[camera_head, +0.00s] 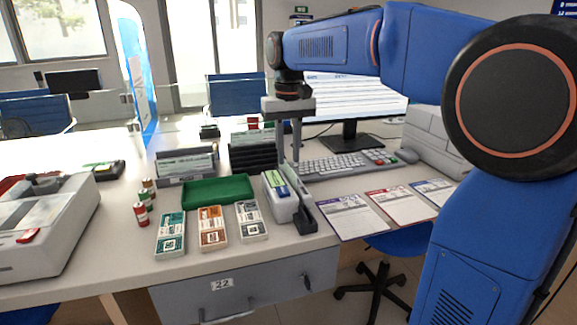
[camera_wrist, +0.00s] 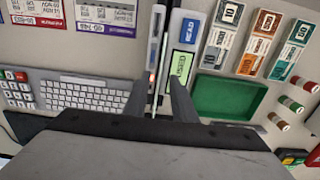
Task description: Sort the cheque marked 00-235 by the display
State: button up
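A cheque reader (camera_head: 279,207) stands at the front of the counter, with a dark slot along its right side. Its small green-lit display (camera_wrist: 181,72) shows text too small to read. A thin pale upright slip (camera_wrist: 154,52), perhaps the cheque, stands edge-on along the slot; I cannot read a number on it. My gripper (camera_head: 290,158) points down above and behind the reader. In the wrist view its fingers (camera_wrist: 159,85) are apart, on either side of the slip's line, with a gap to each side.
A slip rack (camera_head: 172,182) and stacked black trays (camera_head: 252,158) stand behind the green tray (camera_head: 217,191). Banknote bundles (camera_head: 212,228) lie in front of it. A keyboard (camera_head: 330,167), a monitor (camera_head: 352,100) and printed forms (camera_head: 352,216) are to the right.

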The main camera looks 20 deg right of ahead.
jog(key=shift+f, duration=2.05)
grip_shut()
jog(key=shift+r, duration=0.1)
notch_tip(320, 180, up, 11)
jog(key=shift+r, duration=0.15)
dwell(1.0)
dwell(0.5)
